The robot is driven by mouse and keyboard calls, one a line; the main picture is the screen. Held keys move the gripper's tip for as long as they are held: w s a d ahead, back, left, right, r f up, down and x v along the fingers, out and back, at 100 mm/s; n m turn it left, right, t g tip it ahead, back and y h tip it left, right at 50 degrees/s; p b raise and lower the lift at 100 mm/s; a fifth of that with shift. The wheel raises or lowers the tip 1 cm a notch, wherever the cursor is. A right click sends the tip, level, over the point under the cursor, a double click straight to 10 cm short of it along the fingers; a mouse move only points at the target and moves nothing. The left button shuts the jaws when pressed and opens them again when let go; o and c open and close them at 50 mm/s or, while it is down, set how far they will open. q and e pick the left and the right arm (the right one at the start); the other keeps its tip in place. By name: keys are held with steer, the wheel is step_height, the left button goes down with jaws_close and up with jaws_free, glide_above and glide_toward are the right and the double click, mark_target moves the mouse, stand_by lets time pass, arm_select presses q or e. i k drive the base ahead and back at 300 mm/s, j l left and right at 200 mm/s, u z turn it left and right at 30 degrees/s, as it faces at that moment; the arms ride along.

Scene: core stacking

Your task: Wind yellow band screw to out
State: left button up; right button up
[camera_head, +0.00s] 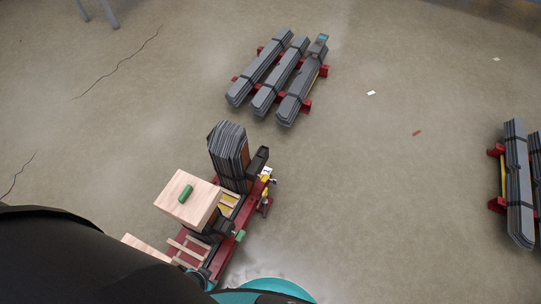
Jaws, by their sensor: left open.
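A red stacking stand (222,255) stands at the lower centre, with a stack of dark grey core sheets (228,146) upright at its far end. A small yellow part (265,192), perhaps the yellow band screw, shows at the stand's right side by a black block (258,161). It is too small to tell how far it is wound. My left arm comes in from the lower left as a large black shape. My left gripper (203,279) is open near the stand's near end, mostly hidden, and apart from the yellow part. My right gripper is not in view.
Bundled grey stacks on red supports (324,71) lie beyond, with more at the right edge (519,190). The floor between is mostly clear.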

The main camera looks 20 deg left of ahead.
mark_target(263, 178)
steer(key=i+u, duration=0.15)
steer(key=u, duration=2.85)
steer(key=l+u, duration=0.2)
steer(key=u, duration=0.2)
steer(key=l+u, duration=0.2)
steer(key=u, duration=0.2)
steer(key=k+l+u, duration=0.15)
steer(key=u, duration=0.25)
steer(key=k+l+u, duration=0.1)
steer(key=u, duration=0.3)
steer(key=k+l+u, duration=0.55)
steer(key=u, duration=0.15)
steer(key=k+l+u, duration=0.1)
steer(key=k+u, duration=0.25)
steer(key=k, duration=0.1)
